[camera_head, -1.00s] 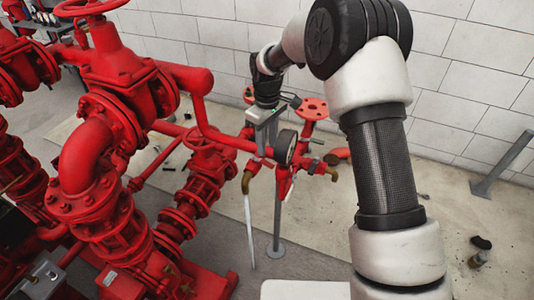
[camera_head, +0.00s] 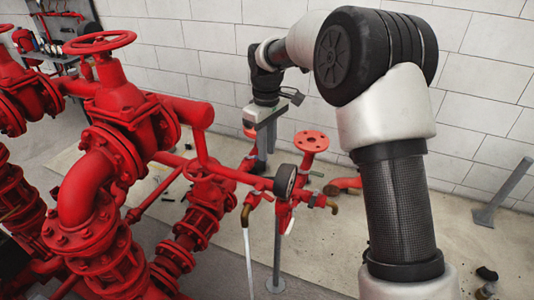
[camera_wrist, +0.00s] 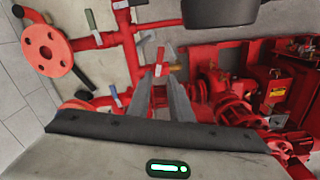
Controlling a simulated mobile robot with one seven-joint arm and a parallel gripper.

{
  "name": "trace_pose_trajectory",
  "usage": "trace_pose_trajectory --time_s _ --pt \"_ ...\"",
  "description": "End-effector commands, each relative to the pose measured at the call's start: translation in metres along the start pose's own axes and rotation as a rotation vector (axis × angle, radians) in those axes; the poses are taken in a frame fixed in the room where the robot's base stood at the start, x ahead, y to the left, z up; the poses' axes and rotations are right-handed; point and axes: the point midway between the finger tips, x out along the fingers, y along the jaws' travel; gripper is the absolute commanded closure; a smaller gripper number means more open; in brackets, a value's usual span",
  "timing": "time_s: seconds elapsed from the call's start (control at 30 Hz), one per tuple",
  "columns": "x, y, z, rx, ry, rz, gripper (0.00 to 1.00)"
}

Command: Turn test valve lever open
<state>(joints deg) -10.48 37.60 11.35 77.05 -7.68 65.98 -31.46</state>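The red test pipework (camera_head: 262,184) stands in the middle of the head view, with a dark round gauge (camera_head: 285,182) and a flanged outlet (camera_head: 311,141). Several small levers show in the wrist view: a green-grey one (camera_wrist: 91,21), a grey one (camera_wrist: 115,97) and a red-and-silver one (camera_wrist: 160,58). I cannot tell which is the test valve lever. My gripper (camera_head: 264,146) points down above and behind the pipework. In the wrist view its two fingers (camera_wrist: 161,78) stand apart with a narrow gap, near the red-and-silver lever in the picture. No contact is visible.
Large red valves and pipes (camera_head: 112,110) with a handwheel (camera_head: 99,42) fill the left. A white block wall (camera_head: 470,90) stands behind. A slanted grey post (camera_head: 502,192) is at the right. Open floor (camera_head: 455,210) lies right of the pipework.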

Motion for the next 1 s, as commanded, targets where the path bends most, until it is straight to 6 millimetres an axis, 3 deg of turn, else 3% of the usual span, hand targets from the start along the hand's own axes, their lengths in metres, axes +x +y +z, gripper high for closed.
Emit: trace_pose_trajectory --time_s 0.03,0.1,0.17,0.4,0.6,0.8,1.0 --pt "0.004 0.0 0.0 0.028 -0.002 0.006 0.9" --pt "0.012 0.0 0.0 0.11 -0.004 0.026 1.0" --pt "0.021 0.002 0.0 0.225 -0.003 0.053 1.0" --pt "0.06 0.012 0.0 0.877 0.074 0.193 1.0" --pt "0.079 0.018 -0.001 1.323 0.191 0.252 1.0" --pt "0.084 0.021 -0.002 1.519 0.257 0.261 1.0" --pt "0.099 0.027 -0.001 1.545 0.261 0.261 1.0"
